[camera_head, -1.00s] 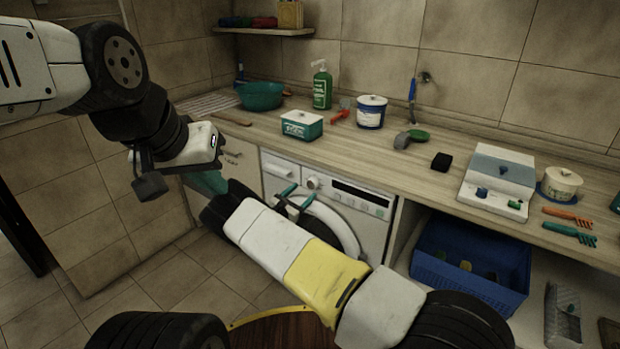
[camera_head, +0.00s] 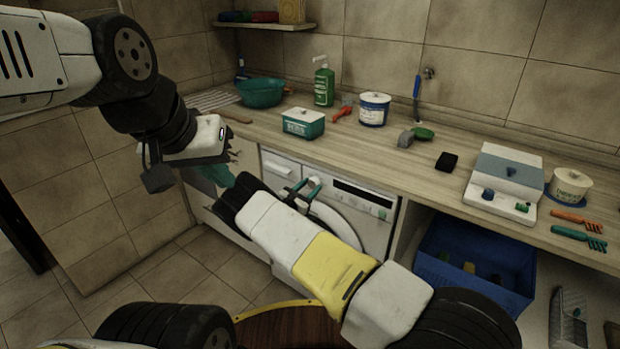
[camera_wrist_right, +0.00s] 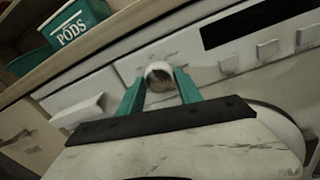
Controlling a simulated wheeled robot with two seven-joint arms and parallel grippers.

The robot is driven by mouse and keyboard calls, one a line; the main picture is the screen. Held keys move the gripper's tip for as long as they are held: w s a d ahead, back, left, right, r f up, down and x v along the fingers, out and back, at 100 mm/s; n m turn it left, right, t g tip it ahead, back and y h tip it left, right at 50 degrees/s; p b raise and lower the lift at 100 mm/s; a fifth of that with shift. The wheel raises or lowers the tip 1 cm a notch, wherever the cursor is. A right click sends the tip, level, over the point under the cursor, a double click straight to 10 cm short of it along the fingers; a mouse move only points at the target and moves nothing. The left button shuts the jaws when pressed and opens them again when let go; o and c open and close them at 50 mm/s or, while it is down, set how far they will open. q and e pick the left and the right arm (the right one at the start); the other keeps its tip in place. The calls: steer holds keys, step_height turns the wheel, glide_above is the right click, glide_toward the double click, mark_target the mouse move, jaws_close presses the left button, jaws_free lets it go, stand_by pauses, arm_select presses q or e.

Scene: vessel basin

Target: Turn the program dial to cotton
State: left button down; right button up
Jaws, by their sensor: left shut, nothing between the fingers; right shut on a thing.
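The white washing machine (camera_head: 372,216) stands under the counter, partly hidden by my right arm. Its round program dial (camera_wrist_right: 160,78) shows in the right wrist view between the two teal fingers of my right gripper (camera_wrist_right: 160,92). The right gripper is shut on the dial; in the head view the right gripper (camera_head: 305,188) is at the machine's front panel. The dial's markings, including cotton, cannot be read. My left gripper (camera_head: 219,176) is shut and empty, left of the machine and away from the dial.
The detergent drawer (camera_wrist_right: 78,110) is left of the dial; a dark display (camera_wrist_right: 255,20) and buttons (camera_wrist_right: 268,49) are to the right. The counter (camera_head: 360,150) above holds a teal pods box (camera_head: 303,124). A blue crate (camera_head: 470,283) sits at the right.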

steer(key=shift+m, duration=0.4)
steer(key=m, duration=0.3)
steer(key=shift+m, duration=0.3)
steer(key=shift+m+h, duration=0.3)
steer(key=shift+m, duration=2)
steer(key=o, duration=1.4)
steer(key=shift+c, duration=0.2)
steer(key=shift+a, duration=0.1)
steer(key=v, duration=0.7)
steer(key=shift+s+a+f, duration=0.15)
steer(key=shift+s, duration=0.2)
